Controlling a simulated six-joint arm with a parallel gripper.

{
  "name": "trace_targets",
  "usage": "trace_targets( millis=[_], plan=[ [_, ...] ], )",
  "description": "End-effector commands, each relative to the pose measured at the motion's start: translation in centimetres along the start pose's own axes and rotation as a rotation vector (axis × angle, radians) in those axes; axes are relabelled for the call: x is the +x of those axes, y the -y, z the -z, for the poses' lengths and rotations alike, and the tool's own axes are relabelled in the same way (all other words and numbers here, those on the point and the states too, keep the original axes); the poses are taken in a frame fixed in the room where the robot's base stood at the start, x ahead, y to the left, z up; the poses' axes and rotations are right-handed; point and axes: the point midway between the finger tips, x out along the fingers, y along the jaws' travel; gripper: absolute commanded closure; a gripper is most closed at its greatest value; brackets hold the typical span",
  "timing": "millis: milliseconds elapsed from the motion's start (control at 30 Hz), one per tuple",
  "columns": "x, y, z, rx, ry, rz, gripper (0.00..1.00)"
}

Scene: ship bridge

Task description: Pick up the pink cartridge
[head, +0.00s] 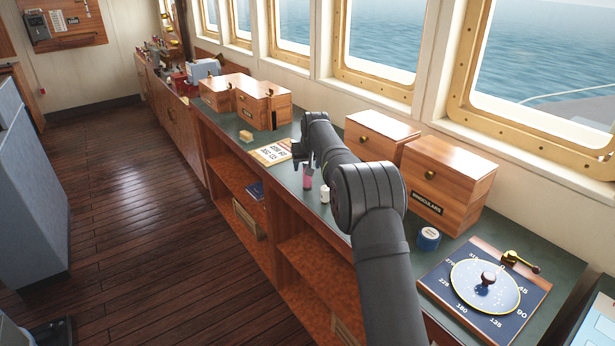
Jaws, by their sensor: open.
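The pink cartridge (308,182) stands upright on the green counter top (290,180), in the middle of the head view. My gripper (304,165) is just above it, at the far end of my dark arm. The gripper is open, small and partly hidden by my arm. I cannot tell whether its fingers are around the cartridge's top or only above it.
A small white cylinder (325,194) stands close to the right. A printed card (272,152) and a yellowish block (246,136) lie to the left. Wooden boxes (440,182) line the window side. A blue-and-white tin (428,238) and a compass dial (485,286) are nearer.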

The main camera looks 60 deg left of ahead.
Motion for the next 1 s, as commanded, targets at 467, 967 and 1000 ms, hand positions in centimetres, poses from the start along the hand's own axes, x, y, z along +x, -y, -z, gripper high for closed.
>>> trace_targets(
  millis=[467, 967, 1000],
  plan=[
    [5.1, -0.5, -0.6, 0.0, -0.001, -0.001, 0.44],
    [5.3, -0.5, -0.6, 0.001, -0.001, -0.001, 0.85],
    [5.3, -0.5, -0.6, 0.001, -0.001, -0.001, 0.93]
  ],
)
